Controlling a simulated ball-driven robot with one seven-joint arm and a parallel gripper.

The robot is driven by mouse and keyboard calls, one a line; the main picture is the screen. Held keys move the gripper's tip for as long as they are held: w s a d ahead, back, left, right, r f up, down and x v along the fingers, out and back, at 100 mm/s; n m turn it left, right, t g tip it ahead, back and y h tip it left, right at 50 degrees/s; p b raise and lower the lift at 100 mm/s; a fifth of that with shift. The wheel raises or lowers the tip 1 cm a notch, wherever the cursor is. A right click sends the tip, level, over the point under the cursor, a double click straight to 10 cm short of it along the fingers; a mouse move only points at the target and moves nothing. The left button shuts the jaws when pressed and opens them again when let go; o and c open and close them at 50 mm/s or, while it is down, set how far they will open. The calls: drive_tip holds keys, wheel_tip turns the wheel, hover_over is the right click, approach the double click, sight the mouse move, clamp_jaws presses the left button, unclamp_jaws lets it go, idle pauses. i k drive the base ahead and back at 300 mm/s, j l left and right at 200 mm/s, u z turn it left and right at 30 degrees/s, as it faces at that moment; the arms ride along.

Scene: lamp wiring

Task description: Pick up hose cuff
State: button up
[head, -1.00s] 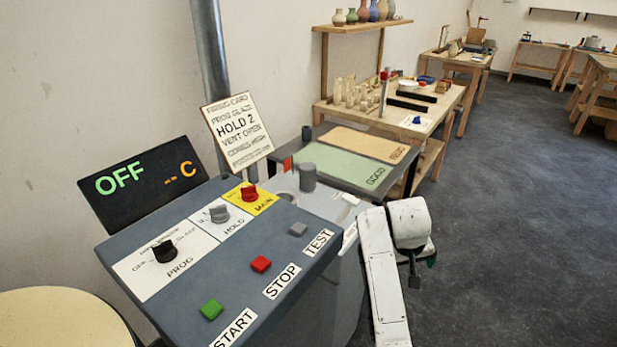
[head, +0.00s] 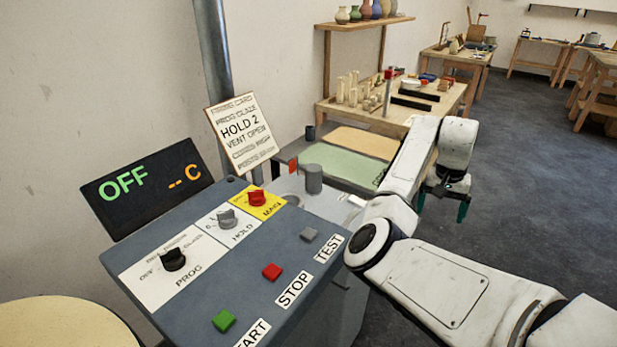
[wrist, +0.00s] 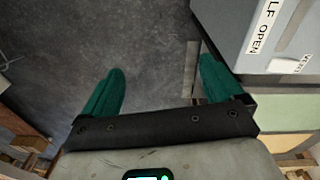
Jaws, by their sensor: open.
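No part is plainly marked as the hose cuff. A grey upright cylinder (head: 314,180) stands on the pale top behind the control panel, and a smaller dark cylinder (head: 310,132) stands farther back; I cannot tell whether either is the cuff. My gripper (head: 441,206) hangs over the floor to the right of both, apart from them, with green fingers pointing down. In the wrist view my gripper (wrist: 162,72) is open and empty, with bare floor between its fingers.
The grey control panel (head: 205,270) with knobs and buttons fills the front left. A green mat (head: 340,165) lies behind it, near my arm. A labelled grey housing (wrist: 270,40) is close to the right finger in the wrist view. Open floor (head: 540,190) lies to the right.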

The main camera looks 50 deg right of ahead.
sight(314, 172)
drive_tip(key=i, duration=1.4)
